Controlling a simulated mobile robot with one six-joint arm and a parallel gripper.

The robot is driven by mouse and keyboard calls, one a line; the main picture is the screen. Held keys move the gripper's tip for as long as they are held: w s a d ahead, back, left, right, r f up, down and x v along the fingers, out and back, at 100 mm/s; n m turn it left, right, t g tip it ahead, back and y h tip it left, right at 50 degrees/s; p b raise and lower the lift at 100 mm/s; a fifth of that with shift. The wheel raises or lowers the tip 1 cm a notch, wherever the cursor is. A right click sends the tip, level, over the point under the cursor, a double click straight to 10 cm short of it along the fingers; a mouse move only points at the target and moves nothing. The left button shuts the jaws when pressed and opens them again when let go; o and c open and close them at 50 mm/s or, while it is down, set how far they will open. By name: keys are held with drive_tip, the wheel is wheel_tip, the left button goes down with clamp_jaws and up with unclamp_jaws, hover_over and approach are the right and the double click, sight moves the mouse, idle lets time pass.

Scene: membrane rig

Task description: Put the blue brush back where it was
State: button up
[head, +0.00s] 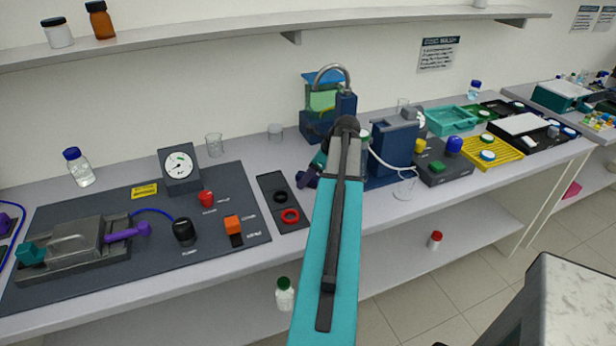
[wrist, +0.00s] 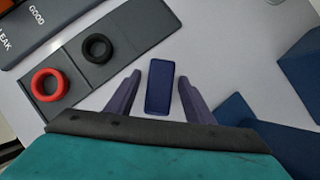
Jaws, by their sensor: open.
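A dark blue rounded block (wrist: 160,88), which looks like the blue brush, lies on the pale bench top in the wrist view. My gripper (wrist: 158,80) is open, with one purple finger on each side of it and a visible gap at both sides. I cannot tell how far the fingertips are above the bench. In the head view my gripper (head: 308,179) is over the bench, right of the dark tray with rings; my arm hides part of that area and I cannot make out the block there.
A dark tray (head: 268,183) holds a black ring (wrist: 97,48) and a red ring (wrist: 50,84) just left of my gripper. A dark panel (head: 100,210) with a gauge lies farther left.

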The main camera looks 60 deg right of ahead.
drive_tip(key=shift+r, duration=0.1)
drive_tip(key=a+b+v, duration=0.1)
drive_tip(key=b+v, duration=0.1)
drive_tip(key=v, duration=1)
drive_tip(key=shift+d, duration=0.45)
idle(0.5)
